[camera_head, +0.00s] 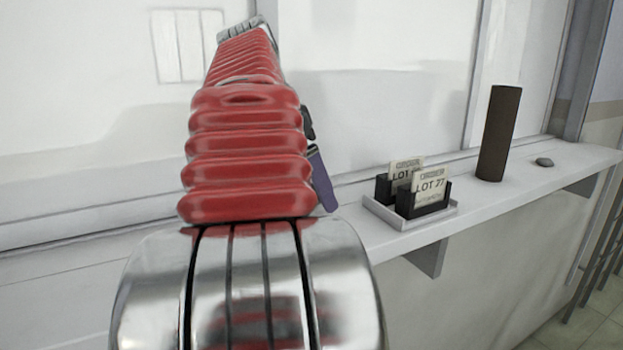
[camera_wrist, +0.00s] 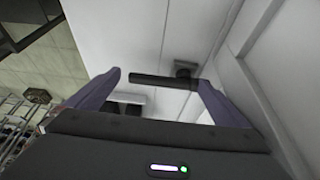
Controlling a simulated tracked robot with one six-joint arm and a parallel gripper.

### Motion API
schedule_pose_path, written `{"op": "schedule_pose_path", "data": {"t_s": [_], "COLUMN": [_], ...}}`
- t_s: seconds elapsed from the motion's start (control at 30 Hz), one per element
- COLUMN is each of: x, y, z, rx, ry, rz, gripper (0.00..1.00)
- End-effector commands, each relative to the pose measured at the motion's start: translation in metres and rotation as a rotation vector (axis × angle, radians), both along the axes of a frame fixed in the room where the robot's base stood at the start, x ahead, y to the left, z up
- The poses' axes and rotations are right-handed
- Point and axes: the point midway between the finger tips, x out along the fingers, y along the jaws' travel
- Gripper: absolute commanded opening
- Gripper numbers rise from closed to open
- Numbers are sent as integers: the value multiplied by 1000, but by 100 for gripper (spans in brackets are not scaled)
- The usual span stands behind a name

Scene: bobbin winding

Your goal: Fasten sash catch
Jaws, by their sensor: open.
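A dark catch (camera_wrist: 185,68) is fixed to the white frame in the wrist view. Its dark bar-like lever (camera_wrist: 150,79) runs left from the mount, crossing the gap between my fingertips. My gripper (camera_wrist: 159,79) is open, with one purple finger on each side. The right fingertip looks close to the lever's right end; I cannot tell if they touch. In the head view my red and chrome arm hides most of the gripper and any catch behind it. One purple finger (camera_head: 322,180) shows at the arm's right edge.
A narrow white ledge (camera_head: 500,208) runs under the window. On it stand a tray (camera_head: 450,213) with dark card holders reading LOT 77 (camera_head: 430,189), a brown cylinder (camera_head: 498,135) and a small grey disc (camera_head: 544,162). The ledge's right part is otherwise clear.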

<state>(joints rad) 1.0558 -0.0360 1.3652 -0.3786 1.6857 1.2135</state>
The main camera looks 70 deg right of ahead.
Motion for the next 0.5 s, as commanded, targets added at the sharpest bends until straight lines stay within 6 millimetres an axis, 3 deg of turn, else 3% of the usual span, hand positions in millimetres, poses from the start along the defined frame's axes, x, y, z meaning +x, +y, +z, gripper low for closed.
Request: {"op": "schedule_pose_path", "data": {"t_s": [0.17, 0.5], "x": [3, 13], "y": [2, 13], "z": [7, 45], "rx": [0, -1], "ry": [0, -1], "rz": [1, 1], "gripper": [100, 100]}}
